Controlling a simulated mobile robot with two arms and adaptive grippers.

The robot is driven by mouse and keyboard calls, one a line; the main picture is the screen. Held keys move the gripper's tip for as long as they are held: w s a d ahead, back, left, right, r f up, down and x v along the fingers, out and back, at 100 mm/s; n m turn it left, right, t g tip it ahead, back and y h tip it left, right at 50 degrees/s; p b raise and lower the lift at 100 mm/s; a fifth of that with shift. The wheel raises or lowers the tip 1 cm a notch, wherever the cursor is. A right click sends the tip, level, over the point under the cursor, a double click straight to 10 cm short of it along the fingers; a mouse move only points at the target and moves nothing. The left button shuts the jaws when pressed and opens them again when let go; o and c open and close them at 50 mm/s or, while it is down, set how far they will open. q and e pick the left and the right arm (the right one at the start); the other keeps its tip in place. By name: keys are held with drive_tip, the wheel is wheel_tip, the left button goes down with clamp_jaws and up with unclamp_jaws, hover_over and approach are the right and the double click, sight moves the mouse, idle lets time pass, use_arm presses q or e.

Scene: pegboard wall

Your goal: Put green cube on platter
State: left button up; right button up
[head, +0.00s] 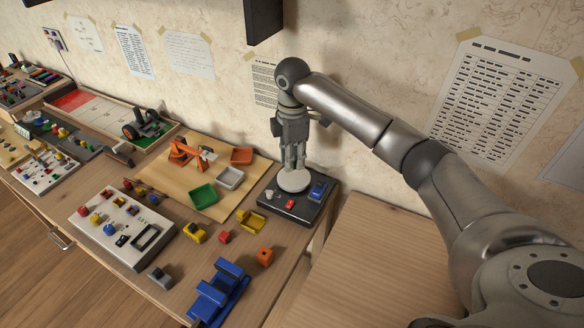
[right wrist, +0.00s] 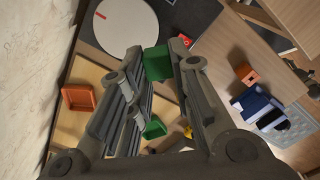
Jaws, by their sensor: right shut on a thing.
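The green cube (right wrist: 157,63) is between the fingertips of my right gripper (right wrist: 158,60) in the right wrist view. The gripper is shut on it. In the head view my right gripper (head: 293,163) points down just above the platter and hides the cube. The platter (head: 294,181) is a round white disc on a black box. It also shows in the right wrist view (right wrist: 125,27), beyond the fingertips and to the left of the cube. I cannot tell the exact gap between cube and platter. My left gripper is not in view.
The black box (head: 284,209) also carries a red part (head: 290,204) and a blue part (head: 317,191). Green (head: 203,196), white (head: 230,178) and orange (head: 242,156) trays lie left of it. A blue object (head: 219,292) is in front. The wall is close behind.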

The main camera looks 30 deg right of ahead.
hover_over(292, 177)
wheel_tip(292, 177, down, 6)
drive_tip(key=shift+f, duration=0.1)
drive_tip(key=shift+f+p, duration=0.4)
drive_tip(key=shift+f, duration=1.05)
drive_tip(key=shift+s, duration=0.1)
drive_tip(key=shift+f, duration=0.15)
drive_tip(key=o, duration=0.7)
wheel_tip(292, 177, up, 12)
drive_tip(key=b, duration=0.1)
drive_tip(key=shift+r, duration=0.2)
drive_tip(key=shift+a, duration=0.1)
